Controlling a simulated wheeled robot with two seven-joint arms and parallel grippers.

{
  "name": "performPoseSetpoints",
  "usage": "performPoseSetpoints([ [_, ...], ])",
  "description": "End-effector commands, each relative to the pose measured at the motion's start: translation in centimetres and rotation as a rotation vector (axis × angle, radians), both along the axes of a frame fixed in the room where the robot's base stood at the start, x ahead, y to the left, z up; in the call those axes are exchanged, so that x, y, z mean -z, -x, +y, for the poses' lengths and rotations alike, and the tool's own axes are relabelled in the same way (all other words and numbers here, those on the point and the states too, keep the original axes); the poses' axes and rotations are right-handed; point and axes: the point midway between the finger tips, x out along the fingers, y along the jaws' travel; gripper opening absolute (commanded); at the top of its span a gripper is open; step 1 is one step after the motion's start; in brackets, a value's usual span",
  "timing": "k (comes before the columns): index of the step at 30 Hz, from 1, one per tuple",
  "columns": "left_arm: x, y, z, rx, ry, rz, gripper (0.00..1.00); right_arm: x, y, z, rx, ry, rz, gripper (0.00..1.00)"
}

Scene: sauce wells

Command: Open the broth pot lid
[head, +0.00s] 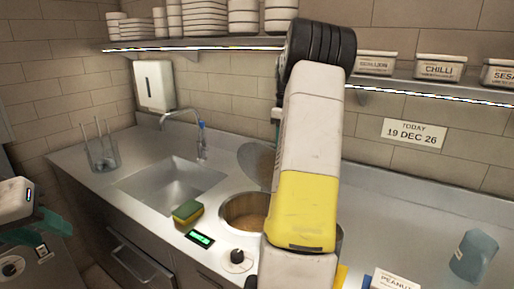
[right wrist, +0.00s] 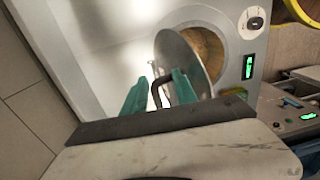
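The broth pot (head: 240,221) is a round well in the counter with brown broth showing inside; the well also shows in the right wrist view (right wrist: 205,50). Its metal lid (head: 254,163) stands tilted up at the well's back edge, clear of the opening, partly hidden by my right arm. In the right wrist view the lid (right wrist: 188,58) is seen nearly edge-on, with a dark curved handle (right wrist: 157,92). My right gripper (right wrist: 158,84) has its teal fingers apart, on either side of the handle. My left gripper (head: 42,226) is open and empty at the far left, away from the pot.
A sink (head: 172,184) with a tap lies left of the pot. A sponge (head: 187,211), a green display (head: 200,238) and a knob (head: 237,257) are near the well's front. A shelf (head: 225,43) runs above.

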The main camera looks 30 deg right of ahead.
Motion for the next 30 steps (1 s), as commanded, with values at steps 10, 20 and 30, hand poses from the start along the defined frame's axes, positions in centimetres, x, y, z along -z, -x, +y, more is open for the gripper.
performPoseSetpoints([
  [10, 0.0, 0.0, 0.0, 0.000, 0.000, 0.000, 0.36, -0.4, 2.3, 2.2, -0.003, -0.001, -0.003, 0.34],
  [20, 0.0, 0.0, 0.0, 0.000, 0.000, 0.000, 0.36, -0.4, 2.3, 2.1, -0.003, -0.001, -0.003, 0.34],
  [30, 0.0, 0.0, 0.0, 0.000, 0.000, 0.000, 0.36, -1.7, 1.3, 0.6, -0.002, 0.000, -0.005, 0.34],
])
